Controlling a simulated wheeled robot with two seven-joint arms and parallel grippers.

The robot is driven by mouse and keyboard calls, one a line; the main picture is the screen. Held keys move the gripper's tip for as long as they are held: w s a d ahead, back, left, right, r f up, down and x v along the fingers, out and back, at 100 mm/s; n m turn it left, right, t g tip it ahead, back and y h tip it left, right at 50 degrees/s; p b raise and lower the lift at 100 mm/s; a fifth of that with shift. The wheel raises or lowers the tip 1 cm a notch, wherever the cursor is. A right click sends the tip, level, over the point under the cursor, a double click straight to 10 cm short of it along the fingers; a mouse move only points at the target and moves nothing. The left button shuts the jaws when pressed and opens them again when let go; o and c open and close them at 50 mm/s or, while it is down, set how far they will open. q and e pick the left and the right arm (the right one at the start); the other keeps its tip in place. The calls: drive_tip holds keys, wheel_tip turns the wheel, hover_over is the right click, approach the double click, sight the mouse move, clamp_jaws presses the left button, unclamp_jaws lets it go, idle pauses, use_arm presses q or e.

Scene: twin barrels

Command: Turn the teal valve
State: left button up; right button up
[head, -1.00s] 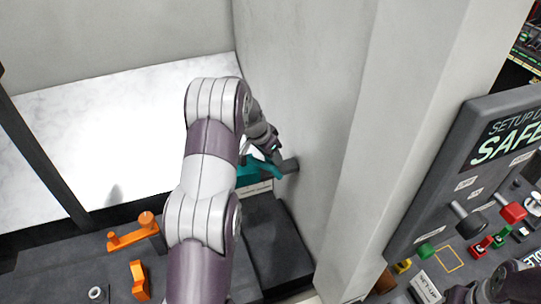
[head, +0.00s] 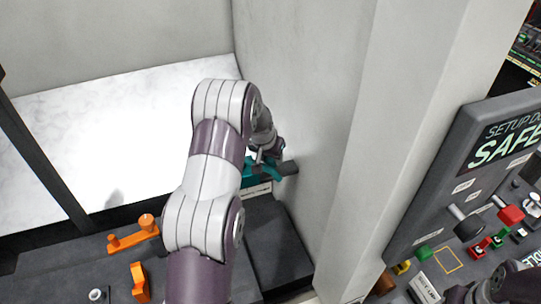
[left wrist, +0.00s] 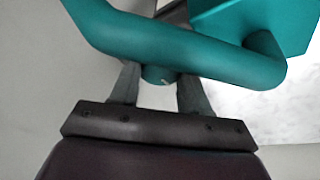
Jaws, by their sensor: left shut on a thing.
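The teal valve (head: 250,177) sits low against the grey wall at the middle of the head view, largely hidden behind my left arm. In the left wrist view its thick curved teal bar (left wrist: 190,48) spans the top of the picture, with a flat-faced teal part (left wrist: 280,25) at upper right. My left gripper (head: 268,158) is at the valve. In the left wrist view, the left gripper's two fingers (left wrist: 158,85) stand either side of a short teal stub (left wrist: 158,74) under the bar and are shut on the valve. Part of my right arm shows at the lower right; its fingers cannot be made out.
An orange lever (head: 134,233) and an orange handle (head: 139,282) stand on the dark bench at lower left. The grey wall (head: 310,110) is close to the right of my left gripper. A control panel with a "SAFE" display (head: 503,142) stands at right.

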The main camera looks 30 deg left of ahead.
use_arm(q)
drive_tip(key=o, duration=1.1)
drive_tip(key=shift+c, duration=0.2)
drive_tip(key=shift+s+r+b, duration=0.15)
drive_tip(key=shift+r+b, duration=0.1)
drive_tip(key=shift+b, duration=0.1)
drive_tip(key=b+v, duration=0.5)
drive_tip(key=v, duration=0.7)
drive_tip(key=shift+s, duration=0.1)
